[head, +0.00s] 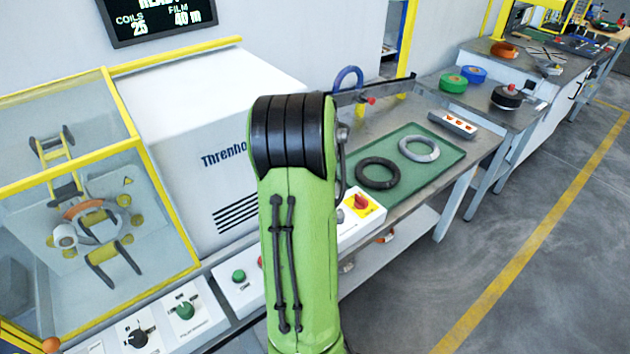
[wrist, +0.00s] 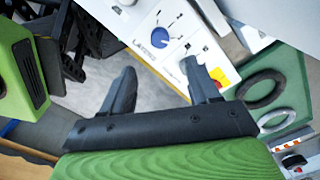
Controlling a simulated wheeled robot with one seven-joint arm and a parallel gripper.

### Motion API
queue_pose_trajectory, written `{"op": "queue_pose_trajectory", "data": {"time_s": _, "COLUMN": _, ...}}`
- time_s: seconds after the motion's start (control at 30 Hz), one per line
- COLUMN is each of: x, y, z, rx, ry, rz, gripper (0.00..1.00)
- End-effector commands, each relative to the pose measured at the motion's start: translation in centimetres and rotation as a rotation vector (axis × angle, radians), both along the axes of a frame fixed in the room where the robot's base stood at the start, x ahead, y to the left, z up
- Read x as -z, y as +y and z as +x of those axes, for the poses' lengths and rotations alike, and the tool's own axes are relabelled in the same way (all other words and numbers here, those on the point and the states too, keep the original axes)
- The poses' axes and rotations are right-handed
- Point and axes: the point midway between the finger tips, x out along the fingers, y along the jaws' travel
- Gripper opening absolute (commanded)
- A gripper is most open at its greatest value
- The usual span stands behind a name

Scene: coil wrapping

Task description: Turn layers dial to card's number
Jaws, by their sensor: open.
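The layers dial (wrist: 160,38) is a round blue knob on a white panel in the wrist view, with a label by it that seems to read "LAYERS". In the head view I do not make it out; my green arm covers part of the panel. My gripper (wrist: 158,70) is open and empty, its two dark fingers apart and pointing toward the panel. The dial appears beyond and between the fingertips, with no visible contact. I cannot make out a card with a number in either view.
Red emergency switch (head: 362,203) on yellow stands right of my arm. Green tray (head: 440,158) holds a black ring (head: 377,173) and a grey ring (head: 419,148). Right floor is clear.

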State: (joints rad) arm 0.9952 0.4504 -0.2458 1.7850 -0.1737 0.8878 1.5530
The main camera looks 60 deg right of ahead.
Motion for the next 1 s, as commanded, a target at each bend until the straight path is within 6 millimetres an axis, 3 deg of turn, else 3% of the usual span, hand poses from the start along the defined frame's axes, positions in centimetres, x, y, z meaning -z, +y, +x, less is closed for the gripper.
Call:
{"op": "queue_pose_trajectory", "data": {"time_s": 0.1, "x": -3.0, "y": 0.0, "z": 0.0, "rx": 0.0, "ry": -0.001, "rz": -0.003, "gripper": 0.61}}
{"op": "queue_pose_trajectory", "data": {"time_s": 0.23, "x": -4.4, "y": 0.1, "z": 0.0, "rx": 0.0, "ry": 0.0, "rz": 0.0, "gripper": 0.61}}
{"op": "queue_pose_trajectory", "data": {"time_s": 0.9, "x": -4.6, "y": 0.1, "z": 0.0, "rx": 0.0, "ry": 0.0, "rz": 0.001, "gripper": 0.61}}
{"op": "queue_pose_trajectory", "data": {"time_s": 1.0, "x": -5.5, "y": 1.2, "z": 1.0, "rx": -0.074, "ry": -0.012, "rz": -0.01, "gripper": 0.61}}
